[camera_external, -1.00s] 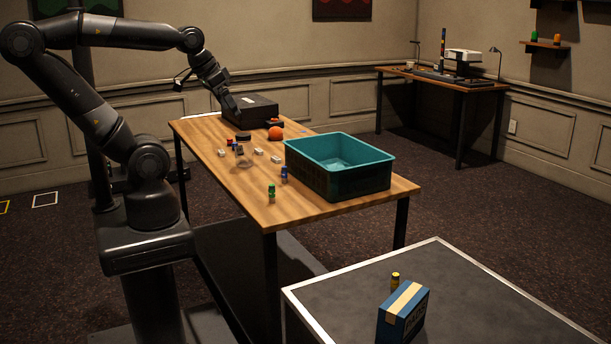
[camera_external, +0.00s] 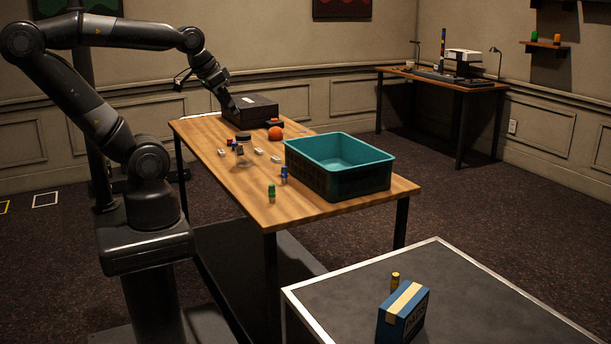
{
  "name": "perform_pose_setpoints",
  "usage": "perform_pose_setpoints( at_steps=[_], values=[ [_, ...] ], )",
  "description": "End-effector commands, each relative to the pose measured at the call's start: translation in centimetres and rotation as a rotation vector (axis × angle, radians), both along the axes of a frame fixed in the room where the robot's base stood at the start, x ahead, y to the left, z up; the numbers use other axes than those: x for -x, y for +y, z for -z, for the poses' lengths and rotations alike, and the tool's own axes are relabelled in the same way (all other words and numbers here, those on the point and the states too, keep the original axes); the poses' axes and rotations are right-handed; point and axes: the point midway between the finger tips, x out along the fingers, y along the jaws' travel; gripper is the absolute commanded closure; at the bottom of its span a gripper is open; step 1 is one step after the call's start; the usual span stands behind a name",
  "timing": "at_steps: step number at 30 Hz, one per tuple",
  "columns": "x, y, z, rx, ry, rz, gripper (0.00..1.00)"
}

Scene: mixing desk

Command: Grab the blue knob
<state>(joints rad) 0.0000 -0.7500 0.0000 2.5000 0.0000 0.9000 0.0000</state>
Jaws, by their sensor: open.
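A small upright blue piece (camera_external: 284,173) stands on the wooden table (camera_external: 232,185), just left of the teal crate. It looks like the blue knob, but it is too small here to be sure. My gripper (camera_external: 231,108) is above the far left part of the table, beside the black case, pointing down. It is open, with nothing visible in it, and it is well away from the blue piece by the crate.
The teal crate (camera_external: 345,178) fills the table's right part. A green piece (camera_external: 271,192) stands near the front edge. A grey table (camera_external: 350,290) is in front.

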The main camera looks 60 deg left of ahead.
Motion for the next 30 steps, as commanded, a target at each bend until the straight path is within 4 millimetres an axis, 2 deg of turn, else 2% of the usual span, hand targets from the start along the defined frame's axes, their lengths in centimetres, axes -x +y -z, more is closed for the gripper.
perform_pose_setpoints(
  at_steps=[9,14,17,23,30],
  values=[
    [-0.1,0.1,-0.1,0.000,0.001,-0.001,0.50],
    [-2.0,1.2,-0.7,-0.006,0.021,-0.026,0.50],
    [-4.3,2.9,-1.2,-0.012,0.046,-0.053,0.50],
    [-9.5,7.8,-1.7,-0.017,0.099,-0.111,0.50],
    [-15.0,15.6,-0.6,-0.017,0.161,-0.180,0.50]
  ],
)
